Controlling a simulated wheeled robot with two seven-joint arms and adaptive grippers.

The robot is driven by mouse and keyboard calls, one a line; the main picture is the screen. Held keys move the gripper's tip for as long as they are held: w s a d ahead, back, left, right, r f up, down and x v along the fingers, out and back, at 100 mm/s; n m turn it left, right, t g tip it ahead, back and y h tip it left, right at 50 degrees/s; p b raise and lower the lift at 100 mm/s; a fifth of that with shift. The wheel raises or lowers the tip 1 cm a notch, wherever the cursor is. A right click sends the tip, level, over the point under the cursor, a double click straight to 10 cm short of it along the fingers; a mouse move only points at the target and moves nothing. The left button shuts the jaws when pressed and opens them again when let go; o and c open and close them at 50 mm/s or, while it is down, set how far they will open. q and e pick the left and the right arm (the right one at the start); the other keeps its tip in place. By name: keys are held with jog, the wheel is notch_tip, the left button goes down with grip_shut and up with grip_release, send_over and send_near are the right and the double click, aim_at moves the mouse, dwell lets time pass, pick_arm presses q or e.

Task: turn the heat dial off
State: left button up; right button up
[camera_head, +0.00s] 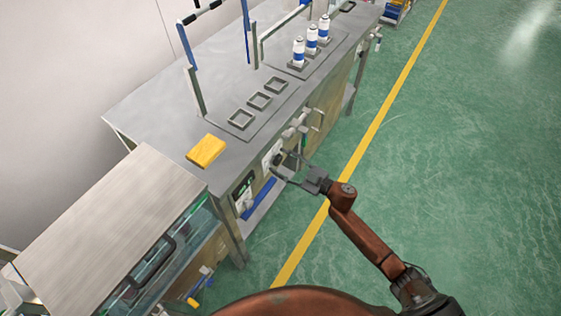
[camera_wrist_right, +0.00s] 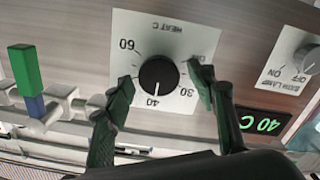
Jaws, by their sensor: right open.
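The heat dial (camera_wrist_right: 158,77) is a round black knob on a white plate (camera_wrist_right: 180,30) marked HEAT C, with 30, 40 and 60 around it. The plate appears upside down in the right wrist view. The knob's pale mark points toward 40. My right gripper (camera_wrist_right: 161,79) is open, with one green-padded finger on each side of the knob; I cannot tell whether they touch it. In the head view, the right gripper (camera_head: 288,167) is at the bench front, partly covering the dial. My left gripper is not in view.
A green-lit display (camera_wrist_right: 262,122) reads 40 C beside the plate. A bench lamp knob (camera_wrist_right: 306,57) is beyond it. A green and blue block-like handle (camera_wrist_right: 25,80) sits on the other side.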

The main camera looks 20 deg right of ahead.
jog(key=shift+w+a, duration=0.15)
jog(key=shift+w, duration=0.05)
jog(key=c, duration=1.2)
jog(key=shift+o, duration=0.2)
